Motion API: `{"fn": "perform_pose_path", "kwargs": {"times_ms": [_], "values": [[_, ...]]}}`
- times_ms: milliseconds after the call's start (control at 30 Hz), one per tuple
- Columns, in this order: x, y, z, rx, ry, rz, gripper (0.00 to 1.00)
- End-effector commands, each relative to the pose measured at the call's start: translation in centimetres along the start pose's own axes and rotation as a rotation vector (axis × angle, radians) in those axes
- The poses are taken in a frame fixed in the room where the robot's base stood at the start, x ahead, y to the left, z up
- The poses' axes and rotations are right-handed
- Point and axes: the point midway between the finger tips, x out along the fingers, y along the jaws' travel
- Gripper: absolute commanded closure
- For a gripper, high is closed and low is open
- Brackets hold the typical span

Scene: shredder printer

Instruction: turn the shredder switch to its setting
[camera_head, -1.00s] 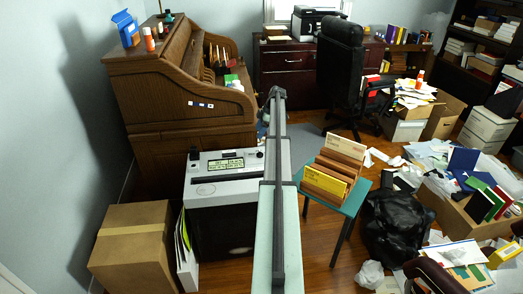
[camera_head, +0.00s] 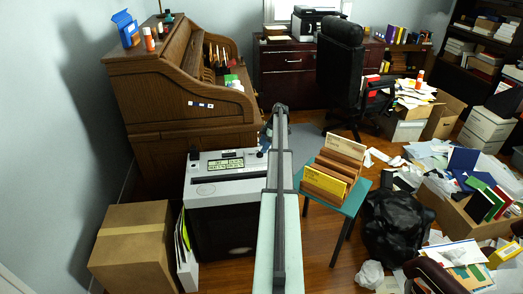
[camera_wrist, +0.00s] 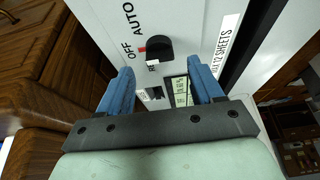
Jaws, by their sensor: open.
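The shredder (camera_head: 222,166) is a white-topped, black-fronted box in front of the wooden desk in the head view. In the wrist view its switch (camera_wrist: 159,48) is a round black knob on the white panel. A red mark at the knob's left side lies by the word OFF; AUTO is printed above, and another label below is partly covered. My gripper (camera_wrist: 161,80) has two blue fingers, open and empty, one left and one right of the knob's line. The knob appears beyond the fingertips, not between them.
A cardboard box (camera_head: 134,248) stands left of the shredder, with papers between them. A green side table (camera_head: 351,199) with a wooden file sorter (camera_head: 331,172) stands to the right. The roll-top desk (camera_head: 165,98) is right behind the shredder.

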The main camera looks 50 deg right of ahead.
Motion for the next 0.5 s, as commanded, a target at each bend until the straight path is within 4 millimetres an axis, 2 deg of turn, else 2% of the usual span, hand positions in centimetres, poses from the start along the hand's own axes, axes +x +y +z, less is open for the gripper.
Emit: {"fn": "perform_pose_path", "kwargs": {"times_ms": [100,200,500], "values": [[1.7,0.0,0.0,0.0,0.001,-0.002,0.34],[2.5,0.0,-0.1,0.0,0.001,-0.001,0.34],[3.3,0.0,0.0,0.0,0.0,0.001,0.34]]}}
